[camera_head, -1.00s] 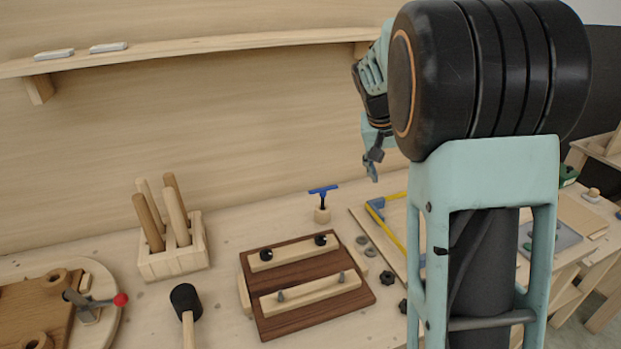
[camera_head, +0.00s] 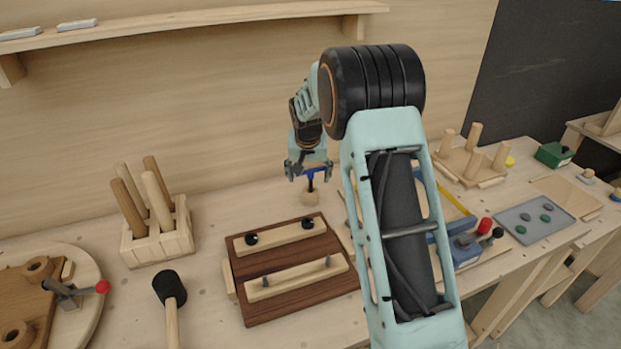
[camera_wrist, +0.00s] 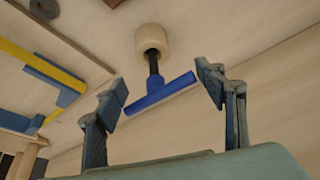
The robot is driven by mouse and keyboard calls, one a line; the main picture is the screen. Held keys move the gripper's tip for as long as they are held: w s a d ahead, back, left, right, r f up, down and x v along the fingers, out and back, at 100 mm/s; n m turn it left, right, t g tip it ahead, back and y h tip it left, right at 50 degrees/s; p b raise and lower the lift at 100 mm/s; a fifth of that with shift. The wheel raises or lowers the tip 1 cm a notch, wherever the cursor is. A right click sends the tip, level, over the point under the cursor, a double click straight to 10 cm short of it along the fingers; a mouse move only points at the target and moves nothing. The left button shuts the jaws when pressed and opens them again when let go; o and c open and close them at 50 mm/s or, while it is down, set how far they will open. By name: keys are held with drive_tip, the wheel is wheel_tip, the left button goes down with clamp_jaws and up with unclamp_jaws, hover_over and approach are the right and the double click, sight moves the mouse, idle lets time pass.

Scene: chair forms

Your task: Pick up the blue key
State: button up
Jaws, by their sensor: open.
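The blue key is a T-shaped piece with a blue crossbar (camera_wrist: 160,93) on a dark shaft, standing in a small round wooden holder (camera_wrist: 152,40). In the head view, the key (camera_head: 312,172) stands in its holder (camera_head: 310,196) at the back of the bench, partly hidden by my gripper. My gripper (camera_head: 308,170) is open and points down, just above and around the key in that view. In the wrist view, my gripper (camera_wrist: 168,100) has its two fingers apart, with the blue crossbar between them. I see no clear contact between the fingers and the bar.
A dark wooden board with two pale bars (camera_head: 290,305) lies in front of the key. A blue and yellow clamp frame (camera_head: 455,205) is to the right. A block of wooden pegs (camera_head: 158,240) stands left. The back wall is close behind the key.

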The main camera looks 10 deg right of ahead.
drive_tip(key=shift+w+f, duration=0.15)
drive_tip(key=shift+f, duration=0.25)
clamp_jaws()
idle(0.4)
